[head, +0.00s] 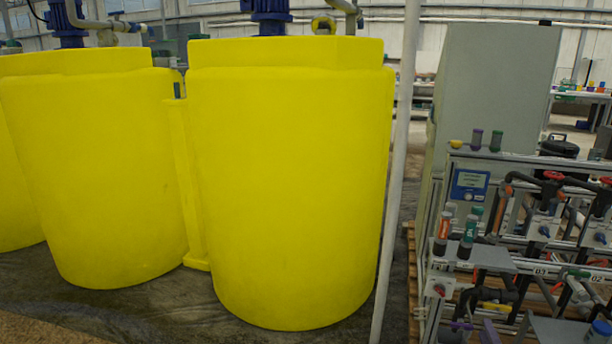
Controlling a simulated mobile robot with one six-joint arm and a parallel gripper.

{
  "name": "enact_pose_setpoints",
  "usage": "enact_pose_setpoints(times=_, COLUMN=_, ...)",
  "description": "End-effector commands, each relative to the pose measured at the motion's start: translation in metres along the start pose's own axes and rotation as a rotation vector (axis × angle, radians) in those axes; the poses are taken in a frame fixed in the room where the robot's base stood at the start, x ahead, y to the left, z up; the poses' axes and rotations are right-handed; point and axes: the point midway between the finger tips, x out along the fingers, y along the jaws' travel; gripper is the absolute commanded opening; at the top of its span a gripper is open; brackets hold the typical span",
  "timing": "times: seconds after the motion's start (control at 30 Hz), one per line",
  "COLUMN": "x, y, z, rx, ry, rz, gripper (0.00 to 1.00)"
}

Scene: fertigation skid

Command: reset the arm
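No part of my arm or my gripper shows in the head view, so its pose and whether it is open or shut are hidden. The view is filled by the fertigation skid (500,157) at the right and large yellow tanks (290,190) at the centre and left.
Another yellow tank (100,180) stands at the left. A pale vertical pipe (398,180) rises between the tanks and the skid. A grey cabinet (495,85) stands behind the skid. Small bottles (470,228) stand on a skid shelf. Dark floor (150,310) shows in front of the tanks.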

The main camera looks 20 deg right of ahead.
Motion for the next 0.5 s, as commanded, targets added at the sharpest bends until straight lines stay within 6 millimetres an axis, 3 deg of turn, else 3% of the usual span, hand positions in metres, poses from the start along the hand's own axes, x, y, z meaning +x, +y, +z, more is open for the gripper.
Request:
enact_pose_setpoints(times=0.2, x=0.024, y=0.014, z=-0.075, rx=0.011, ry=0.115, rz=-0.015, gripper=0.33)
enact_pose_setpoints(times=0.5, x=0.042, y=0.024, z=-0.175, rx=0.036, ry=0.26, rz=-0.034, gripper=0.33)
